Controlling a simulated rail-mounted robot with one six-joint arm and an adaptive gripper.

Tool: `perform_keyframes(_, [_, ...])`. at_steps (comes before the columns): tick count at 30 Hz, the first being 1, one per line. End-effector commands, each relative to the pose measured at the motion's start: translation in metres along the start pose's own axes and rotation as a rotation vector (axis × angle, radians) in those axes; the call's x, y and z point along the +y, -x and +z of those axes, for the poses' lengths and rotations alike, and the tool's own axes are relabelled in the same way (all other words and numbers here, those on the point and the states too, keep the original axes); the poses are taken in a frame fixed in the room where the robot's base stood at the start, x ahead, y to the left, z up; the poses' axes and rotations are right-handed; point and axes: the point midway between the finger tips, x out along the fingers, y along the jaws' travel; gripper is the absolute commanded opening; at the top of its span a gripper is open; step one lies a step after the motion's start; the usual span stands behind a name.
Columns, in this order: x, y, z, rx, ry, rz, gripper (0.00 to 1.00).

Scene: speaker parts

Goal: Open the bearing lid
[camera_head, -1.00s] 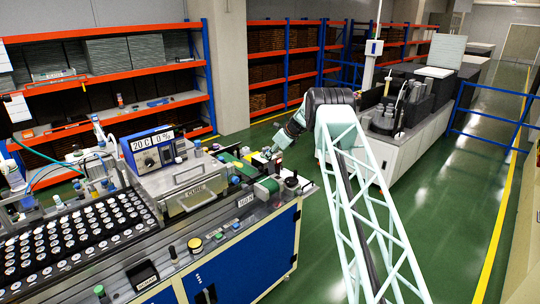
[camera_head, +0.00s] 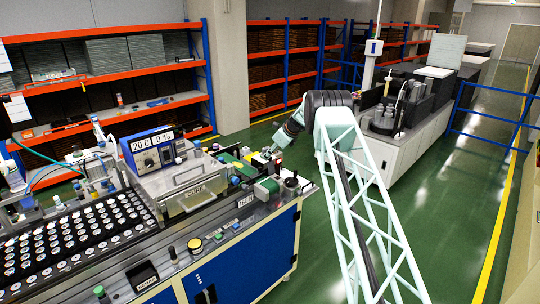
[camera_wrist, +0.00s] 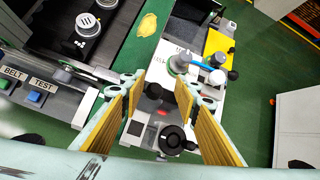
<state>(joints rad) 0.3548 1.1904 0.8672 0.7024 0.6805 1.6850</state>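My gripper (camera_wrist: 161,86) is open, with its two gold-padded fingers spread apart over a light grey station at the end of the bench. In the wrist view a black round knob (camera_wrist: 172,138) shows between the fingers, and nothing is held. A grey capped post (camera_wrist: 180,63) stands just beyond the fingertips, close to the right one. I cannot tell for sure which part is the bearing lid. In the head view the same station (camera_head: 291,183) sits at the bench's right end, below my wrist, and the fingers are too small to make out.
A green belt (camera_wrist: 145,30) runs beside the station, with a yellow patch on it. A blue-handled part and a yellow plate (camera_wrist: 218,43) lie beyond the post. A TEST button (camera_wrist: 34,97) is at the left. The metal CURE box (camera_head: 195,193) stands on the bench.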

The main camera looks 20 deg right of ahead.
Motion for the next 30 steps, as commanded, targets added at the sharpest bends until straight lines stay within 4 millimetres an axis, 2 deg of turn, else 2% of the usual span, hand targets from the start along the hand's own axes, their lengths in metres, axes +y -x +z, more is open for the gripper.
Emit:
perform_keyframes(7, [0.002,0.001,-0.001,0.002,0.0,0.003,0.29])
perform_keyframes(14, [0.002,0.011,-0.001,0.002,-0.001,0.003,0.29])
perform_keyframes(30, [0.0,0.062,-0.002,0.001,-0.001,0.002,0.29])
